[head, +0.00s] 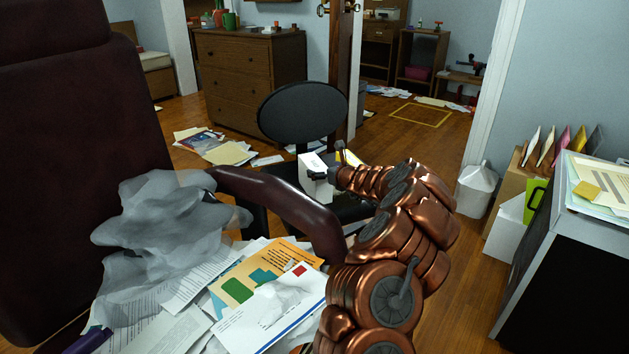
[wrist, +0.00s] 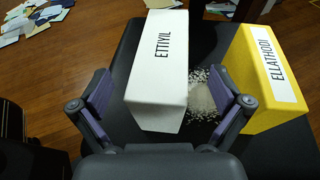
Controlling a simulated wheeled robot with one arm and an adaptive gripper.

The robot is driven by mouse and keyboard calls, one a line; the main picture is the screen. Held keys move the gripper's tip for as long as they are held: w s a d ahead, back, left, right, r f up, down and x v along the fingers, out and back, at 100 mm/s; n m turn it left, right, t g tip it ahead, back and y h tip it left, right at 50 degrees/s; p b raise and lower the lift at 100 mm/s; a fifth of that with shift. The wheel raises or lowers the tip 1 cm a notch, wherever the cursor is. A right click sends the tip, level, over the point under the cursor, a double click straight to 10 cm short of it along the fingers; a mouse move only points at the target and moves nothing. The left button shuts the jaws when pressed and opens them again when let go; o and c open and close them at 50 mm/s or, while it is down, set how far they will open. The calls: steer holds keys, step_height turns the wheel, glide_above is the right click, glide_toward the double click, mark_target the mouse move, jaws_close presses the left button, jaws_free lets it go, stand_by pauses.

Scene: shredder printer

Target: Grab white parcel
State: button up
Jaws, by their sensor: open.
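The white parcel (wrist: 158,68) is a box marked "ETTIYIL" and stands on a black chair seat in the wrist view. It also shows in the head view (head: 314,172), partly hidden by my gripper. My gripper (wrist: 163,103) is open, with one finger on each side of the parcel's near end. A gap shows between the left finger and the parcel; the right finger is also apart from it. A yellow parcel (wrist: 262,80) marked "ELLATHODI" stands to the right on the same seat.
The black chair (head: 303,112) has its backrest behind the parcel. A grey speckled patch (wrist: 203,92) lies between the parcels. A maroon armchair (head: 75,130) with papers (head: 262,310) and a crumpled grey bag (head: 165,225) is at left. A cabinet (head: 572,270) stands at right.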

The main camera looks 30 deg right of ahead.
mark_target(316, 165)
steer(key=shift+b+x, duration=0.4)
steer(key=shift+x, duration=0.65)
steer(key=shift+w+d+f, duration=0.2)
steer(key=shift+w+d, duration=0.1)
steer(key=shift+w, duration=0.4)
steer(key=shift+b+x, duration=0.35)
steer(key=shift+x, duration=0.4)
steer(key=shift+a, duration=0.1)
steer(key=shift+r, duration=0.1)
steer(key=c, duration=1.9)
